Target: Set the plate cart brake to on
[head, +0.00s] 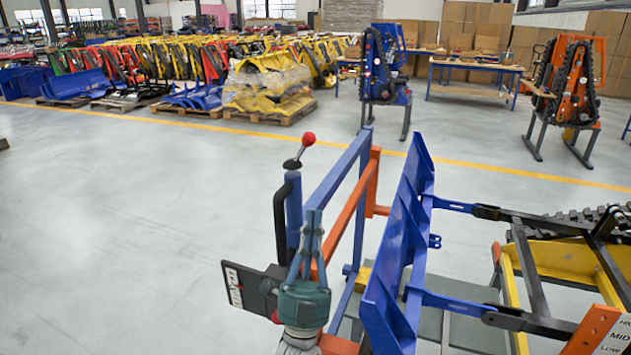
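A blue plate (400,250) stands upright in the middle of the head view, beside a blue and orange tube frame (345,190). A lever with a red ball knob (308,139) rises at the frame's left end, above a black curved handle (281,220). A black panel with a white label (236,288) sits low at the left; its text is too small to read. My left gripper (311,225) points up in front of the frame's lower left, below the red knob and apart from it. Its fingers overlap the frame, so their opening is unclear. My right gripper is out of view.
Black and yellow machinery with tracks (575,250) lies at the right, joined to the plate by blue brackets. An orange panel (595,330) reads MID and LOW. Open grey floor (130,220) lies left. Tracked units on stands (385,75) and pallets are farther back.

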